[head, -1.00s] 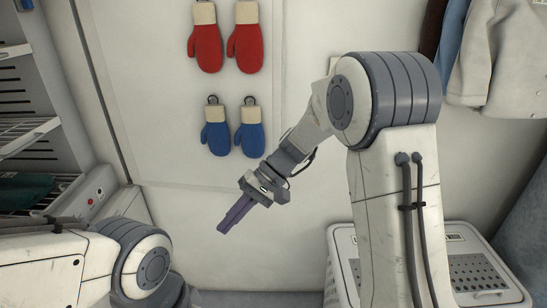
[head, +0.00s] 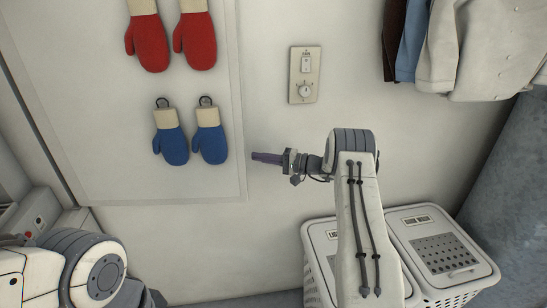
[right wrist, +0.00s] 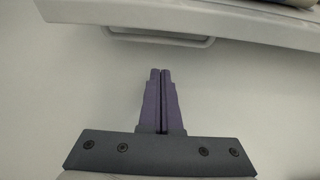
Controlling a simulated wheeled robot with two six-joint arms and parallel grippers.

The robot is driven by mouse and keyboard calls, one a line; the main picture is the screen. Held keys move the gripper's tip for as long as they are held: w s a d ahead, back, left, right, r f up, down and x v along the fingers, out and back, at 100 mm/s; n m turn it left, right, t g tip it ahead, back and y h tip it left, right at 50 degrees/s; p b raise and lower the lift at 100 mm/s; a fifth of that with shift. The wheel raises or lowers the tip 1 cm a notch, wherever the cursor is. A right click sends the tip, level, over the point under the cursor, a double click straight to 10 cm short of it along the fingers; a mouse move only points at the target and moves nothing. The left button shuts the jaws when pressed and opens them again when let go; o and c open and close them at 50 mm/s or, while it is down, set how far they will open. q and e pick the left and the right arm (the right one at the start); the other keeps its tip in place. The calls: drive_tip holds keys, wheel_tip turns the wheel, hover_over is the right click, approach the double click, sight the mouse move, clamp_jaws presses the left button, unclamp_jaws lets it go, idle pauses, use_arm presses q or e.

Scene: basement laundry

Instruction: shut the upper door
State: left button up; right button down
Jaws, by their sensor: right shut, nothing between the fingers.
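A white panel (head: 226,120) with a raised border, which looks like the open upper door seen from its inner face, fills the left of the head view. Red mittens (head: 194,40) and blue mittens (head: 210,140) hang on it. My right gripper (head: 254,157) is shut and empty, pointing left just beyond the panel's right edge. In the right wrist view, the closed fingers (right wrist: 161,75) point toward a bar handle (right wrist: 160,38) under the white edge of the panel (right wrist: 200,14); they look apart from it. My left gripper is out of view.
A switch plate (head: 304,75) is on the wall right of the panel. Lidded white laundry baskets (head: 442,258) stand below at right. Clothes (head: 470,50) hang at upper right. My left arm is at lower left. The wall around the right gripper is clear.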

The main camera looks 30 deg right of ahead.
drive_tip(key=a, duration=0.1)
drive_tip(key=s+a+p, duration=0.1)
drive_tip(key=a+p, duration=0.1)
drive_tip(key=shift+s+a, duration=0.35)
drive_tip(key=shift+s, duration=0.05)
